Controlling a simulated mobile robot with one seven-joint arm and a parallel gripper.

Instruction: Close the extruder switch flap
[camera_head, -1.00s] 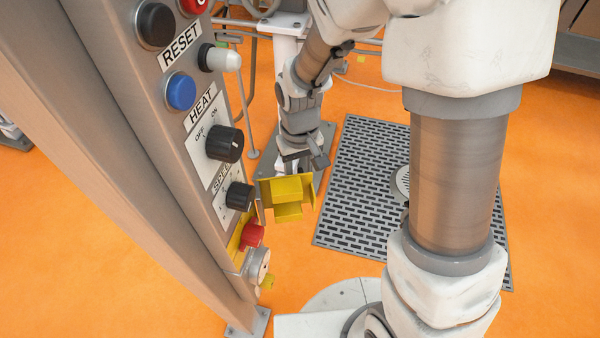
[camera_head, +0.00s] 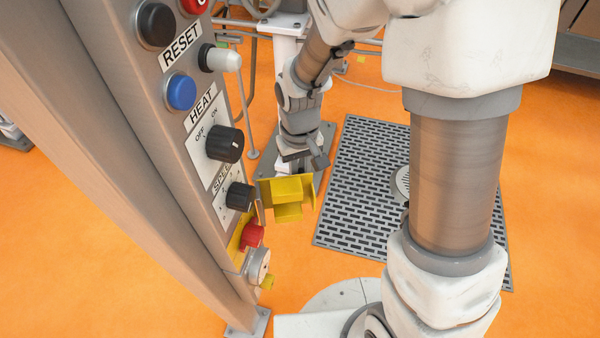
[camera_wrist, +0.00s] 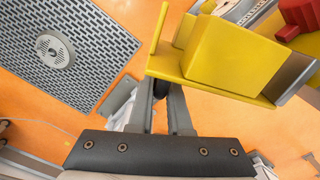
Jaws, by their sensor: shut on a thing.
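The yellow extruder switch flap (camera_head: 287,189) stands open, swung out to the right of the control panel's lower end. In the wrist view the flap (camera_wrist: 232,58) fills the upper right, with its box-shaped cover facing the camera. The red switch (camera_head: 252,235) is uncovered on its yellow plate; part of it shows in the wrist view (camera_wrist: 300,14). My gripper (camera_head: 292,170) is at the flap's far side. In the wrist view my gripper's fingers (camera_wrist: 162,88) reach to the flap's lower left edge and are shut on it; their tips are partly hidden by the flap.
The control panel (camera_head: 190,130) with a heat knob (camera_head: 224,144), a speed knob (camera_head: 239,196) and a blue button (camera_head: 180,92) stands left of the flap. A grey floor grate (camera_head: 360,185) lies to the right.

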